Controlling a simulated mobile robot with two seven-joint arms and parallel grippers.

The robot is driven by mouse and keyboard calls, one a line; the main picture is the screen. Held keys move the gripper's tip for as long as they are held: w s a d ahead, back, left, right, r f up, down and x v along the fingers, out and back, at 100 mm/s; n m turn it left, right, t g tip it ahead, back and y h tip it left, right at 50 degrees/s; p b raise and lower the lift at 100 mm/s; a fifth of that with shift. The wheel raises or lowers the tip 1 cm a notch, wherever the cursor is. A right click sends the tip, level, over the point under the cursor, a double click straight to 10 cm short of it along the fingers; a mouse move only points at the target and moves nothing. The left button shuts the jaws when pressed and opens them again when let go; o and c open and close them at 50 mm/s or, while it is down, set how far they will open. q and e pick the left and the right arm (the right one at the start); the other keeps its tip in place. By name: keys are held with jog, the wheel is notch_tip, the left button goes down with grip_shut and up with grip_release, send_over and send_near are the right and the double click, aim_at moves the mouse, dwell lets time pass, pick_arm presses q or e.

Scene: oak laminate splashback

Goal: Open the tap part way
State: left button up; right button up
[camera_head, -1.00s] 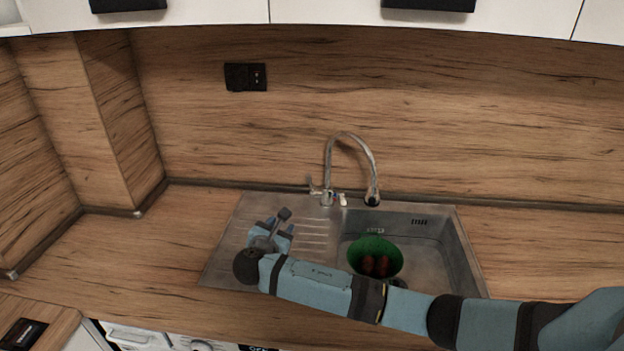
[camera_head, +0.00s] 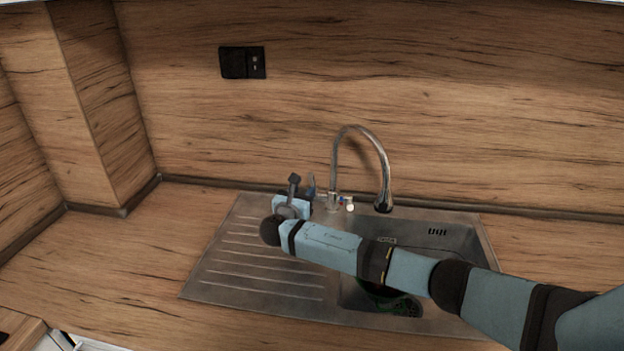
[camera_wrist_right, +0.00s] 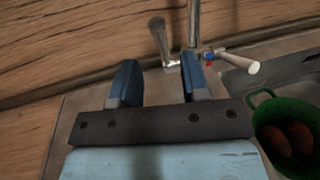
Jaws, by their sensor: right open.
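The tap (camera_head: 386,170) is a chrome gooseneck at the back edge of the steel sink. Its base (camera_head: 332,201) has a pale handle (camera_head: 350,206) with a red and blue mark on the right, also clear in the wrist view (camera_wrist_right: 238,62). A metal lever (camera_wrist_right: 158,36) stands tilted left of the spout column in the wrist view. My right gripper (camera_head: 304,190) is just left of the tap base, over the back of the drainboard. In the wrist view its blue fingers (camera_wrist_right: 158,76) are apart and empty, with the lever ahead between them. My left gripper is out of view.
A green bowl (camera_wrist_right: 280,108) with reddish-brown items sits in the sink basin, mostly hidden behind my right arm in the head view. The ribbed drainboard (camera_head: 255,270) is clear. A wooden splashback with a black socket (camera_head: 242,62) rises behind.

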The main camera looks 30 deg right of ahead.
aim_at(311, 181)
jog(key=x, duration=0.7)
jog(key=shift+w+d, duration=0.2)
jog(key=shift+f, duration=0.1)
grip_shut()
